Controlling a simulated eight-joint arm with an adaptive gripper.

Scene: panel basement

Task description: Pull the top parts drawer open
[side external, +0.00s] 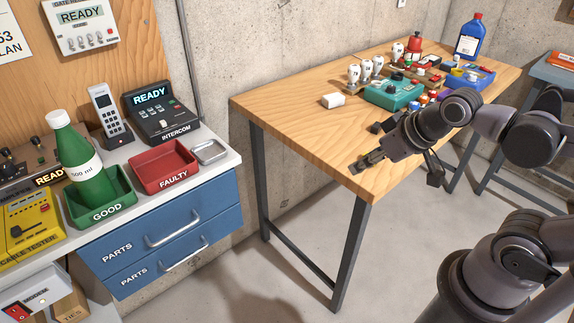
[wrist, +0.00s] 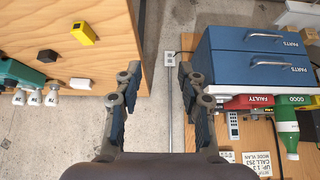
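The top parts drawer (side external: 130,249) is the upper of two blue fronts marked PARTS under the white-topped counter. It looks closed, with a silver bar handle (side external: 173,230) across it. In the wrist view the scene is inverted, and the top drawer (wrist: 235,70) is the blue front nearest the FAULTY tray. My gripper (side external: 402,166) is over the front end of the wooden table, well to the right of the drawers and apart from the handle. In the wrist view its two fingers (wrist: 160,100) are spread wide with nothing between them.
The lower parts drawer (side external: 145,274) is also closed. A green GOOD tray (side external: 108,211) with a bottle, and a red FAULTY tray (side external: 166,180), stand on the counter above. The wooden table (side external: 310,125) holds several devices. Open floor (side external: 275,255) lies between table and drawers.

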